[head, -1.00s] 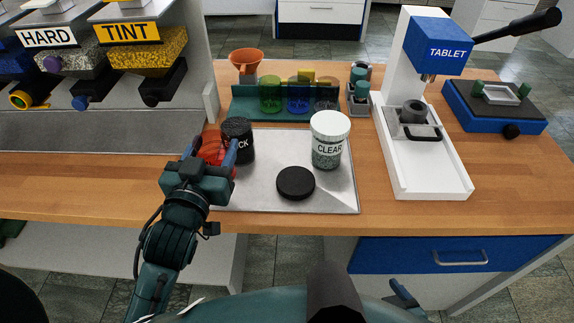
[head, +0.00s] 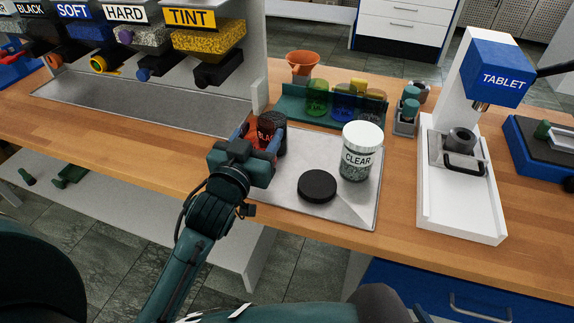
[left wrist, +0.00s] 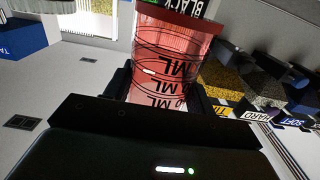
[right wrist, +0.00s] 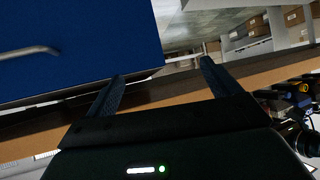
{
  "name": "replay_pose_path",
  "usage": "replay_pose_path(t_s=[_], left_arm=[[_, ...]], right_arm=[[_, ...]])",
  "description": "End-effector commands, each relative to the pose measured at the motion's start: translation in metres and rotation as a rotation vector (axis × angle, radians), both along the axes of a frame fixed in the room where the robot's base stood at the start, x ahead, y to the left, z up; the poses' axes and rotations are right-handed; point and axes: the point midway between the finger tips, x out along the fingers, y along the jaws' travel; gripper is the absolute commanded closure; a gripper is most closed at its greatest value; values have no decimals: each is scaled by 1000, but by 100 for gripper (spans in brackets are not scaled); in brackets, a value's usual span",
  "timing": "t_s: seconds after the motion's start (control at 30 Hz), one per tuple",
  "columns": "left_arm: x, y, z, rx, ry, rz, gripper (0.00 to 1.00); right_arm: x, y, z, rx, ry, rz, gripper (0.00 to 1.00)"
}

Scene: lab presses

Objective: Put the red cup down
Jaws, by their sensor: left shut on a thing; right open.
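The red cup (head: 259,146) is see-through, with printed ML marks that show in the left wrist view (left wrist: 170,62). My left gripper (head: 258,138) is shut on it at the back left of the grey metal tray (head: 345,215). The cup's base is hidden, so I cannot tell whether it touches the tray. A dark jar labelled BLACK (head: 278,122) stands right behind the cup and partly shows through it. My right gripper (right wrist: 160,82) is open and empty in the right wrist view, near the counter's edge and a blue drawer.
The CLEAR jar (head: 358,158) and a black lid (head: 317,186) are on the tray. A green rack (head: 290,105) with coloured cups stands behind. The white TABLET press (head: 470,215) is at right, labelled dispensers (head: 205,40) at left. The tray's front left is bare.

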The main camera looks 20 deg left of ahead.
Motion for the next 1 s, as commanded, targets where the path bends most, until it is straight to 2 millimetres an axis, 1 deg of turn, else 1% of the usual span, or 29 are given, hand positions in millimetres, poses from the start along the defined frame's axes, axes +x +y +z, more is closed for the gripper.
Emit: replay_pose_path(t_s=[0.03,0.1,0.27,0.5,0.6,0.8,0.93,0.97,1.0], left_arm=[[0,0,-14,-1,6,2,68],[0,0,-26,-1,4,1,68],[0,0,-40,0,0,1,68],[0,0,-72,-2,0,1,68],[0,0,-77,0,0,1,68],[0,0,-77,0,-2,0,68],[0,0,-80,-1,-1,0,68],[0,0,-80,-1,-1,0,43],[0,0,-79,0,-1,0,40]], right_arm=[[0,1,-2,2,-3,2,11],[1,2,-2,4,-5,3,11],[2,3,2,9,-18,6,11],[3,4,0,7,-23,12,11],[2,4,0,8,-24,16,11],[2,4,0,6,-25,18,11],[2,5,-2,6,-25,19,11],[2,5,-1,7,-26,19,11],[2,5,-1,7,-26,19,11]])
